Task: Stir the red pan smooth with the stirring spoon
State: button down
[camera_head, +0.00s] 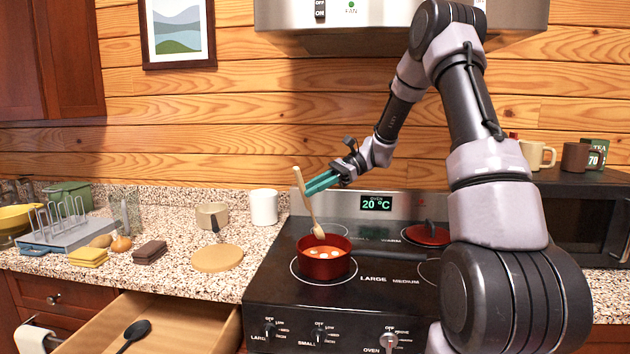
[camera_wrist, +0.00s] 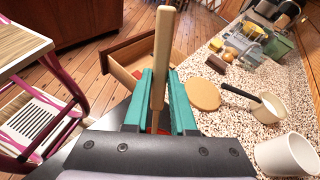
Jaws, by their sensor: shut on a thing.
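My gripper (camera_head: 308,186) has teal fingers and is shut on the wooden stirring spoon (camera_head: 308,205), above and behind the pan. The spoon is tilted, its bowl end down at the pan's back edge. I cannot tell whether it touches the liquid. In the wrist view the spoon's handle (camera_wrist: 162,60) stands up between the fingers, and its lower end is hidden.
An open drawer (camera_head: 170,325) with a black spoon (camera_head: 135,332) juts out at the lower left. A white cup (camera_head: 264,207), a round board (camera_head: 217,258) and a dish rack (camera_head: 65,235) stand on the counter. A red lid (camera_head: 428,234) lies on the stove at right.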

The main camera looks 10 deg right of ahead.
jog(key=shift+w+d+f, duration=0.35)
jog(key=shift+f, duration=0.95)
jog(key=shift+w+d+f, duration=0.35)
jog(key=shift+d+f, duration=0.05)
jog(key=shift+f, duration=0.85)
jog(key=shift+w+d+f, duration=0.35)
jog(key=shift+f, duration=0.95)
